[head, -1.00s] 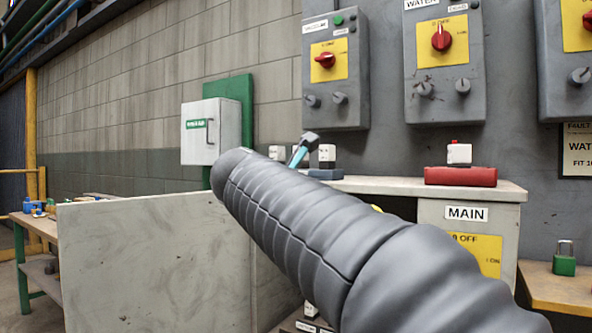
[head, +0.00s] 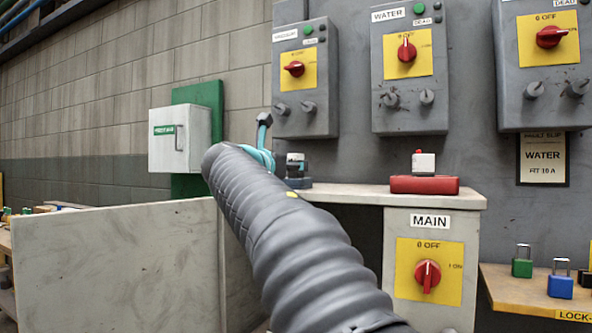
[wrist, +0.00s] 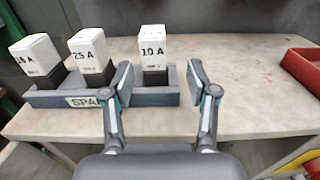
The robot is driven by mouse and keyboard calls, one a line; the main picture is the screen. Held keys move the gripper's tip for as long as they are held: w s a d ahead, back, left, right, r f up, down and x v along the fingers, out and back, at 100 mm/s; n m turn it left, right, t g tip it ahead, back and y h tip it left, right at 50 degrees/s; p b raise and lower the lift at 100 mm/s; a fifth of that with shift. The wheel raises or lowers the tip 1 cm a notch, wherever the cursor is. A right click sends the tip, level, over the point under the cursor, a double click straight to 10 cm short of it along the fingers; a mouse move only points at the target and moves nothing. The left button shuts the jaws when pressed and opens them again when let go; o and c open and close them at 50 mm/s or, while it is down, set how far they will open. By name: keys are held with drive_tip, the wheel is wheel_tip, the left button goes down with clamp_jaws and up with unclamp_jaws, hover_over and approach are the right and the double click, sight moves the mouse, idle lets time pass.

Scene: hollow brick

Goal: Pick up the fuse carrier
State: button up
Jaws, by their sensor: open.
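In the wrist view, three white fuse carriers with dark bases stand in a grey rack (wrist: 155,97) with a partly hidden label starting "SPA". The 10 A carrier (wrist: 153,47) is at the right end, the 25 A carrier (wrist: 90,50) is in the middle, and another (wrist: 35,55) is at the left with its marking hard to read. My gripper (wrist: 160,78) is open and empty. Its fingers appear either side of the 10 A carrier, on the near side, not touching it as far as I can tell. In the head view my arm hides most of the rack; one carrier (head: 295,163) shows.
A red tray (head: 424,185) with another white block (head: 424,163) sits right on the bench top (head: 350,194). Below is the MAIN switch (head: 428,275). A wall slip (head: 542,157) reads "WATER, FIT 10 A". A pale panel (head: 120,265) stands left. The bench middle is clear.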

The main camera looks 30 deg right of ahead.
drive_tip(key=x, duration=0.5)
drive_tip(key=shift+w+a+p, duration=0.15)
drive_tip(key=shift+w+p, duration=0.15)
clamp_jaws()
